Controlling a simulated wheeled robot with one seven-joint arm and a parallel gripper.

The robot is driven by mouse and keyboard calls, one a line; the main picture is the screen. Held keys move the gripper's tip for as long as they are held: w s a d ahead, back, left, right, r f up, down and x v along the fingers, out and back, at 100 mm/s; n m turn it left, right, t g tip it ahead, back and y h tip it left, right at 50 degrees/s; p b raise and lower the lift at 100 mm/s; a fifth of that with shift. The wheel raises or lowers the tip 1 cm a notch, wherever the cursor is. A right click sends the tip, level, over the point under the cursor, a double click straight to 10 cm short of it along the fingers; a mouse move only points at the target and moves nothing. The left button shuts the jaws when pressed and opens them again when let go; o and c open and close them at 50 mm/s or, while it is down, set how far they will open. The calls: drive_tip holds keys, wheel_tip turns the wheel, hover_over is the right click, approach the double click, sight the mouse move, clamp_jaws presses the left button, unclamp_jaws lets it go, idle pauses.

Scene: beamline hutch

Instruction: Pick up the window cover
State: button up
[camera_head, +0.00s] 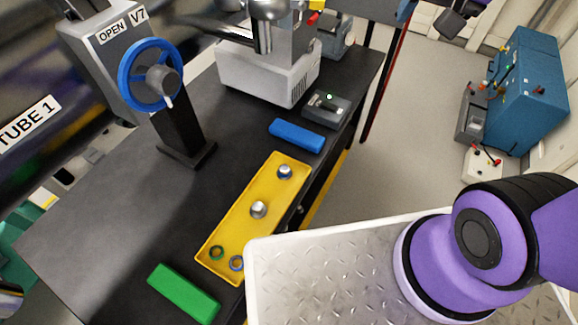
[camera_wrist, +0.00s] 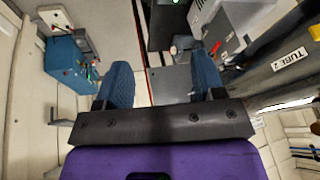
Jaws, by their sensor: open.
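I cannot tell for certain which thing is the window cover. In the head view a yellow tray (camera_head: 241,231) lies on the dark bench and holds small round parts. A silver part with a blue rim (camera_head: 285,172) sits at its far end. A silver knob-like part (camera_head: 258,210) is in the middle.
A green block (camera_head: 184,293) and a blue block (camera_head: 297,135) lie at either end of the tray. A valve with a blue handwheel (camera_head: 152,75) and a white-grey instrument (camera_head: 265,72) stand on the bench. A blue cabinet (camera_head: 525,78) stands across open floor.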

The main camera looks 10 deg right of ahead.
drive_tip(key=w+a+f+m, duration=0.3)
drive_tip(key=w+f, duration=0.4)
drive_tip(key=m+g+y, duration=0.3)
drive_tip(key=m+y, duration=0.1)
drive_tip(key=m, duration=1.1)
approach(283, 167)
drive_tip(key=x, duration=0.4)
drive_tip(key=shift+w+a+f, duration=0.1)
drive_tip(key=shift+a+f, duration=0.1)
drive_tip(key=shift+f, duration=0.05)
drive_tip(key=shift+x, duration=2.7)
drive_tip(key=shift+d, duration=0.15)
drive_tip(key=c, duration=0.6)
drive_tip(key=shift+r, duration=0.1)
drive_tip(key=shift+c, duration=0.2)
